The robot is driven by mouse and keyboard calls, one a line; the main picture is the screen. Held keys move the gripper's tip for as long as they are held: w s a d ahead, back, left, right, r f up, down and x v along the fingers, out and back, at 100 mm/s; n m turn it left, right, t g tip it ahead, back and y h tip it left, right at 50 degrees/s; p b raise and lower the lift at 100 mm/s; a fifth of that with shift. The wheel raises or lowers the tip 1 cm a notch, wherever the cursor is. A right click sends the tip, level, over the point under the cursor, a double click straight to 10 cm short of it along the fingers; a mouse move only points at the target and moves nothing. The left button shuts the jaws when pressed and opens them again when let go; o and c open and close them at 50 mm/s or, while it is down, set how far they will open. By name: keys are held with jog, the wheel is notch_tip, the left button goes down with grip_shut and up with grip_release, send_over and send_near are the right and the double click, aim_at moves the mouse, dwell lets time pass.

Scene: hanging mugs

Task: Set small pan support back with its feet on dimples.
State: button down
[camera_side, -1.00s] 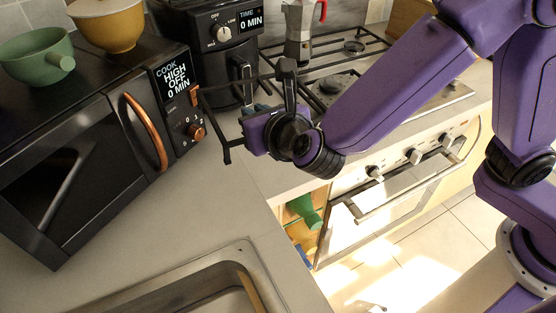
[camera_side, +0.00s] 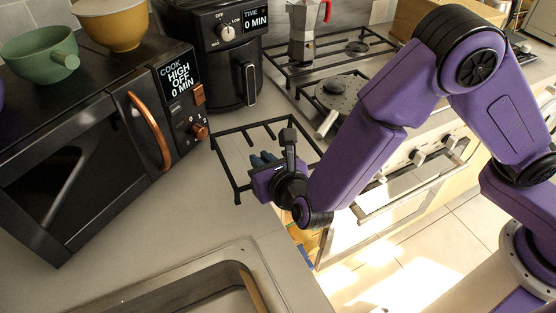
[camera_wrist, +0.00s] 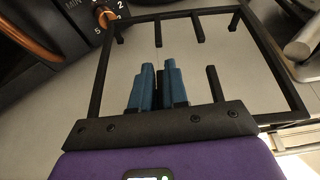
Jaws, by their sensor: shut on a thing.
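The small pan support (camera_side: 227,170) is a black rectangular metal frame with several short prongs pointing inward. In the side view it is roughly level above the counter, between the microwave and the hob. My gripper (camera_side: 263,160) is shut on it, and the blue fingertips (camera_wrist: 158,85) show inside the frame (camera_wrist: 270,55) in the wrist view. The bar between the fingers is partly hidden. The dimples are too small to make out.
A moka pot (camera_side: 302,38) stands on the other pan support (camera_side: 352,52) at the back of the hob. The air fryer (camera_side: 215,65) and microwave (camera_side: 100,140) stand behind and to the left. A sink (camera_side: 190,285) is at the front.

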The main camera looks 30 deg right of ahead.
jog(key=shift+f, duration=0.9)
jog(key=d, duration=0.2)
jog(key=w+d, duration=0.1)
jog(key=d, duration=0.1)
jog(key=shift+s+f, duration=0.1)
jog(key=shift+f, duration=0.3)
jog(key=c, duration=1.1)
grip_release()
jog(key=shift+c, duration=0.2)
jog(key=shift+f, duration=0.15)
